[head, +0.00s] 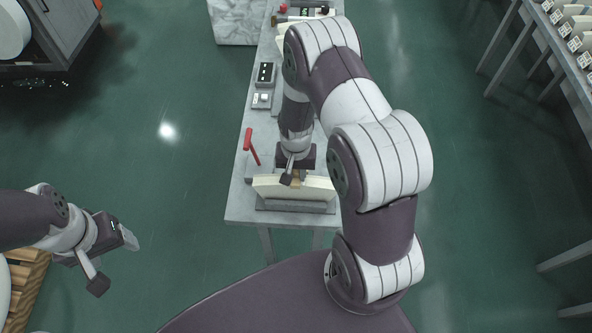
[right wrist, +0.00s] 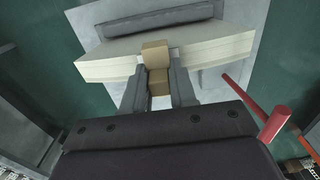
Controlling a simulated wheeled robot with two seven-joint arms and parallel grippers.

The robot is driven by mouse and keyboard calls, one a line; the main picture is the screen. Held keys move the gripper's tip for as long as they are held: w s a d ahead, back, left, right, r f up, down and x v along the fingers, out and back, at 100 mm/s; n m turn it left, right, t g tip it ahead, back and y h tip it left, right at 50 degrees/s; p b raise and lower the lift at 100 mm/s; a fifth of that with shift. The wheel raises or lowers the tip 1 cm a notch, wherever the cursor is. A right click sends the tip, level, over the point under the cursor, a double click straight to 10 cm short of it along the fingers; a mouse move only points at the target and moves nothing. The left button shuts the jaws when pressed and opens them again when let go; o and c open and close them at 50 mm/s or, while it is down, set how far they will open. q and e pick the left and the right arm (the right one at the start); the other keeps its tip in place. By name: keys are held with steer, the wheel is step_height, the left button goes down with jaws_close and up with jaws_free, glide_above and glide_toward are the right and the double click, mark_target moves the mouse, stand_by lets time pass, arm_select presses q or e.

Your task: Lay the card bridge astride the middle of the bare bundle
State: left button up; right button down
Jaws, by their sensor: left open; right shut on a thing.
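The bare bundle (head: 267,187) is a cream stack of sheets standing on edge in a grey holder near the table's front end. It also shows in the right wrist view (right wrist: 108,62). The card bridge (right wrist: 156,52) is a small brown folded card at the middle of the bundle's edge; it also shows in the head view (head: 297,177). My right gripper (right wrist: 158,84) is shut on the card bridge. One brown face shows between its fingers and another lies against the bundle's edge. Whether it rests fully there I cannot tell. My left gripper (head: 129,238) is open and empty, away from the table.
A red-handled lever (head: 248,139) stands on the grey table (head: 238,209) left of the bundle; in the right wrist view a red bar (right wrist: 272,124) is close to the gripper. Small control boxes (head: 264,75) line the table's left edge. A rack (head: 570,45) stands at right.

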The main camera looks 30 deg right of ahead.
steer(key=shift+f, duration=0.4)
steer(key=c, duration=0.8)
jaws_free()
step_height(320, 180, up, 13)
steer(key=b, duration=0.2)
steer(key=shift+f+b, duration=0.15)
steer(key=shift+b, duration=0.25)
steer(key=s+a+n, duration=0.1)
steer(key=s+n, duration=0.1)
steer(key=s, duration=0.1)
steer(key=s+a+r+n+t+b, duration=0.1)
steer(key=s+a+n, duration=0.1)
steer(key=s, duration=0.1)
steer(key=s+a+r+n+b, duration=0.1)
steer(key=s+a+n, duration=0.1)
steer(key=shift+s+a+r+n, duration=0.15)
steer(key=shift+s+r+n, duration=0.15)
steer(key=shift+s, duration=0.1)
